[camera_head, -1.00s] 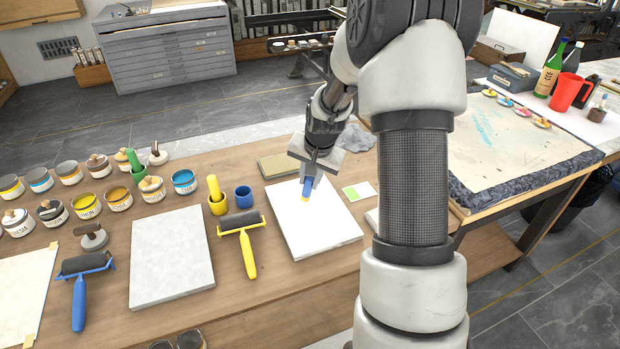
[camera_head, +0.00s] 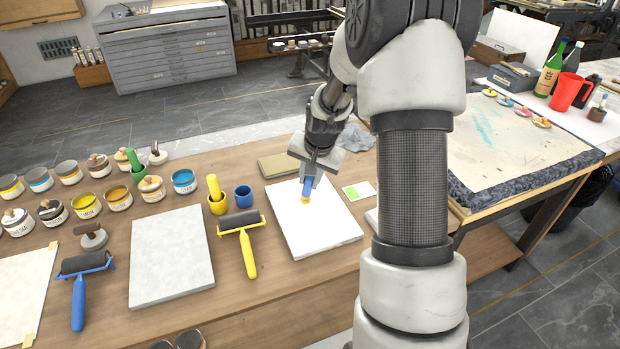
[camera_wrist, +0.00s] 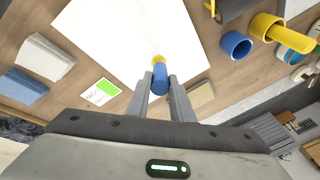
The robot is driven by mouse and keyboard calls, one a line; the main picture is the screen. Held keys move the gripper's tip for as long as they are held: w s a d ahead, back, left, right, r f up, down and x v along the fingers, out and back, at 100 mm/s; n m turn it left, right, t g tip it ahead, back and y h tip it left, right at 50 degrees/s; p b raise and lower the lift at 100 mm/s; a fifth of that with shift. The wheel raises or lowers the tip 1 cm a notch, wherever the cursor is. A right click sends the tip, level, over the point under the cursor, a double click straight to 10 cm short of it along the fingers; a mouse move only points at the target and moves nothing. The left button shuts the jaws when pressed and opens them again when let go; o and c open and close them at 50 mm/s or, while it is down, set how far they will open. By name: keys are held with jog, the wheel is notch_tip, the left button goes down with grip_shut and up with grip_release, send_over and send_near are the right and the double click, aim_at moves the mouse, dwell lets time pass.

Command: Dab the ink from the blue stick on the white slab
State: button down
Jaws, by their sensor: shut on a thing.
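My gripper (camera_head: 312,182) is shut on the blue stick (camera_head: 308,187) and holds it over the white slab (camera_head: 328,231). In the wrist view the stick (camera_wrist: 160,78) stands between my two fingers (camera_wrist: 161,90), with yellow ink (camera_wrist: 158,59) at its far end. The stick is slightly tilted in the head view. Its yellow end is at, or very close to, the face of the white slab (camera_wrist: 125,30). I cannot tell whether some of the yellow lies on the slab itself.
A yellow-handled roller (camera_head: 250,250) and a grey-white slab (camera_head: 172,262) lie to the left. A blue cup (camera_head: 243,197) and a yellow cup (camera_head: 217,204) stand close by. A green-and-white card (camera_head: 357,191) and a grey cloth (camera_head: 355,138) lie near the slab.

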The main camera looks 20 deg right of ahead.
jog(key=shift+r+p, duration=2.25)
jog(key=shift+r, duration=1.25)
jog(key=shift+f, duration=0.1)
